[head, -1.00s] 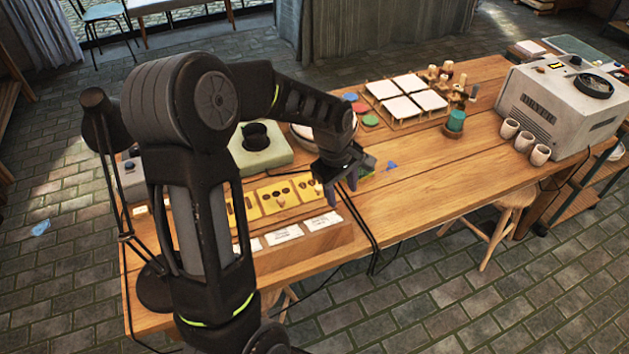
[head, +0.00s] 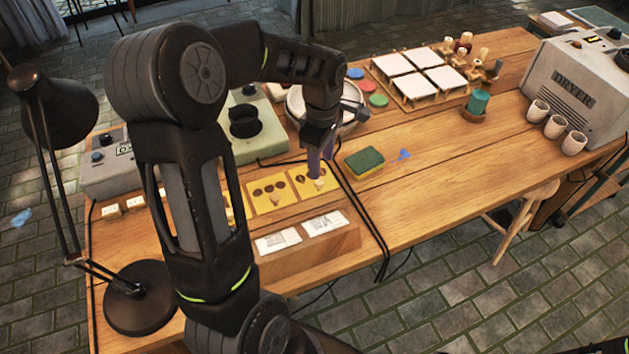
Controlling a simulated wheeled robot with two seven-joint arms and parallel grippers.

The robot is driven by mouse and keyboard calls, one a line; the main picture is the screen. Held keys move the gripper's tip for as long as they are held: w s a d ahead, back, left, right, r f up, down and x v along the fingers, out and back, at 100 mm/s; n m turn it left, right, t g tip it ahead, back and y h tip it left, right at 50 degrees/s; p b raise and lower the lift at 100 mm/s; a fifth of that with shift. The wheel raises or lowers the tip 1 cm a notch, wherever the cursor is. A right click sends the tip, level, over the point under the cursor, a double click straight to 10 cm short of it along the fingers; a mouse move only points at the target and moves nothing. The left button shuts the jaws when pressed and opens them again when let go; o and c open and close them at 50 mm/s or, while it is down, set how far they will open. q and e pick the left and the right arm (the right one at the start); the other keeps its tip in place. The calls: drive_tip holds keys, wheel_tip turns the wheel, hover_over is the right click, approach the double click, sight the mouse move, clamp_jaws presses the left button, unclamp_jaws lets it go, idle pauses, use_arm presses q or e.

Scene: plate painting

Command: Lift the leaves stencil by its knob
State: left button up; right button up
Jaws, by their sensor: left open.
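Several yellow stencils with dark cutouts lie in a row on the table. The right one (head: 333,190) has a small pale knob (head: 320,184) near its front middle. The middle stencil (head: 262,205) has a similar knob and rounder cutouts. Another is mostly hidden behind my left arm. My right gripper is not in view.
A green-yellow sponge (head: 364,163) lies right of the stencils. Black cables (head: 362,208) run beside them. White cards on a wooden block (head: 310,243) stand in front. The table's right middle is clear.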

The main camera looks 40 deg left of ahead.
sight(320, 181)
use_arm(q)
drive_tip(key=shift+w+f, duration=0.1)
drive_tip(key=shift+f, duration=0.25)
drive_tip(key=shift+f, duration=1.25)
drive_tip(key=shift+a+f+p, duration=0.15)
drive_tip(key=shift+f+p, duration=0.5)
drive_tip(key=shift+f, duration=1.95)
clamp_jaws()
